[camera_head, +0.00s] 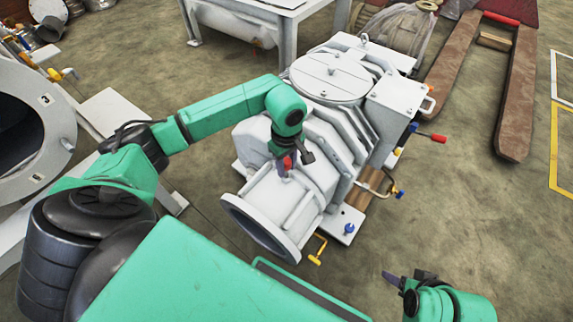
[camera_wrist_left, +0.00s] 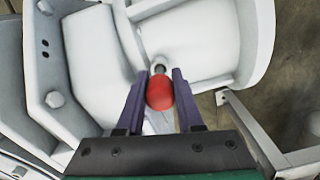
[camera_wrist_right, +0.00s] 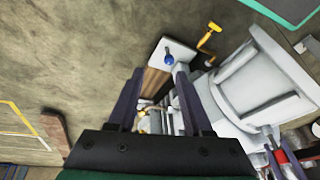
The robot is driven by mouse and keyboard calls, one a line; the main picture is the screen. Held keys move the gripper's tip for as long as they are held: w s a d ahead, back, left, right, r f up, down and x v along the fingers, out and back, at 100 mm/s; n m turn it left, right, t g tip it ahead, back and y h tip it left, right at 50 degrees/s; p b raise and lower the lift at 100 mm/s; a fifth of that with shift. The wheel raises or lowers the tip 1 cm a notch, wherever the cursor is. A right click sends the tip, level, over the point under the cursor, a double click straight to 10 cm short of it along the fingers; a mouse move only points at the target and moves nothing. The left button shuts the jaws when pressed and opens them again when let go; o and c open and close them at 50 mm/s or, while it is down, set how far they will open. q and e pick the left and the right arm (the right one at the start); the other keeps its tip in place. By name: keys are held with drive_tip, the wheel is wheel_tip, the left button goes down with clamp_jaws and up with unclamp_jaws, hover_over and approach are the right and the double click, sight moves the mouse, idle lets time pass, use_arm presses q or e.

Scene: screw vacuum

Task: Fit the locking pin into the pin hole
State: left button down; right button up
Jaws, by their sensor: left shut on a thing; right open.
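My left gripper (camera_head: 286,166) is shut on the red knob of the locking pin (camera_wrist_left: 160,92), above the white vacuum pump (camera_head: 300,185). In the left wrist view the fingers (camera_wrist_left: 160,88) flank the knob, and a short metal shaft points away from it toward the white housing. I cannot tell whether the shaft is inside the pin hole, which I cannot make out. The red knob also shows at the right edge of the right wrist view (camera_wrist_right: 281,156). My right gripper (camera_head: 404,279) is open and empty, apart from the pump, at the lower right; its fingers show in the right wrist view (camera_wrist_right: 154,78).
A yellow handle (camera_head: 318,250) and a blue knob (camera_head: 349,229) sit at the pump's base. A red-handled lever (camera_head: 431,136) sticks out on its right. A brown forked frame (camera_head: 515,100) lies at the back right. Bare floor (camera_head: 480,210) is free at the right.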

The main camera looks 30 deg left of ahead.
use_arm(q)
drive_tip(key=shift+f+b, duration=0.65)
drive_tip(key=shift+f, duration=0.2)
use_arm(e)
drive_tip(key=shift+t+y, duration=0.6)
drive_tip(key=shift+t, duration=0.2)
drive_tip(key=shift+w+a+f, duration=0.5)
drive_tip(key=shift+a+f, duration=0.1)
drive_tip(key=shift+a, duration=0.2)
drive_tip(key=shift+w+a+f, duration=0.45)
drive_tip(key=shift+a+f, duration=0.1)
drive_tip(key=shift+a, duration=0.25)
use_arm(q)
drive_tip(key=shift+f, duration=0.15)
drive_tip(key=shift+c, duration=2.4)
unclamp_jaws()
use_arm(e)
drive_tip(key=shift+w+a+f, duration=0.2)
drive_tip(key=shift+a, duration=0.15)
